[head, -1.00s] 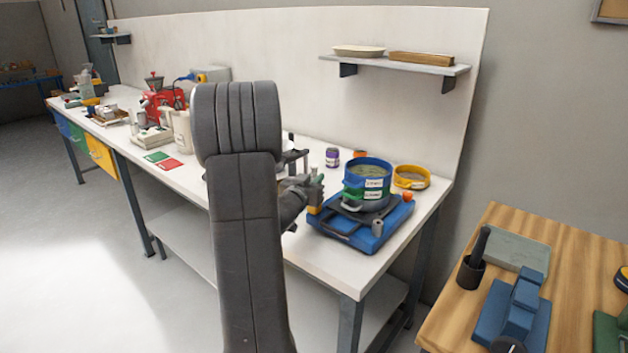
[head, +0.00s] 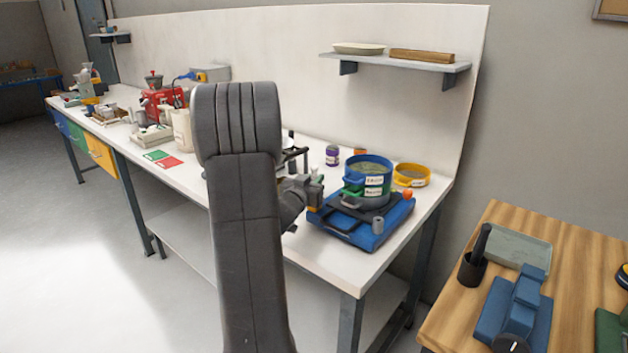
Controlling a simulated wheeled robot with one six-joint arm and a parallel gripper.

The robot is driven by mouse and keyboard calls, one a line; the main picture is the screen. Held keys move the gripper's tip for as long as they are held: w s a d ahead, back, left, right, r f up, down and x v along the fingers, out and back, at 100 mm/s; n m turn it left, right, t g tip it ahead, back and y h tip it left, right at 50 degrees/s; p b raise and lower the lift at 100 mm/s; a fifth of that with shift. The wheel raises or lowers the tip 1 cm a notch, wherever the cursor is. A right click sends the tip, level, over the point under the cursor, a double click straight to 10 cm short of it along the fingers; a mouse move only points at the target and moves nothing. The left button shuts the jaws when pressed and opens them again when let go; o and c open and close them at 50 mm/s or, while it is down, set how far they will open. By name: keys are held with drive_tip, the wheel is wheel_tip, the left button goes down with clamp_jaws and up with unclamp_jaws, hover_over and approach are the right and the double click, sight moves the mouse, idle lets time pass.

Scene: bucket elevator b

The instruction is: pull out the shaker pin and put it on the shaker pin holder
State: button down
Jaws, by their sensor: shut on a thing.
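A blue sieve shaker (head: 352,232) stands at the right end of the white bench, with a round sieve stack (head: 368,182) of blue and green rings on it. My gripper (head: 316,190) is at the left edge of the shaker, partly hidden behind my own arm. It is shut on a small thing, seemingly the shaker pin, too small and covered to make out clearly. A small orange-yellow part (head: 314,209) shows just under the jaws. I cannot tell which part is the pin holder.
A yellow sieve (head: 411,182) lies behind the shaker on the right. A purple jar (head: 332,156) stands behind my gripper. A wall shelf (head: 395,68) hangs above. A wooden table (head: 440,318) with tools is at the right.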

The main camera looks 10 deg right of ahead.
drive_tip(key=shift+f+b, duration=1.45)
drive_tip(key=shift+f, duration=0.4)
drive_tip(key=c, duration=1.3)
unclamp_jaws()
drive_tip(key=shift+r, duration=0.1)
drive_tip(key=b+v, duration=0.1)
drive_tip(key=v, duration=1.3)
drive_tip(key=shift+w, duration=0.1)
drive_tip(key=p+x, duration=0.1)
drive_tip(key=x, duration=1.2)
drive_tip(key=shift+w+d, duration=0.3)
drive_tip(key=shift+r+p, duration=0.3)
drive_tip(key=shift+f, duration=0.1)
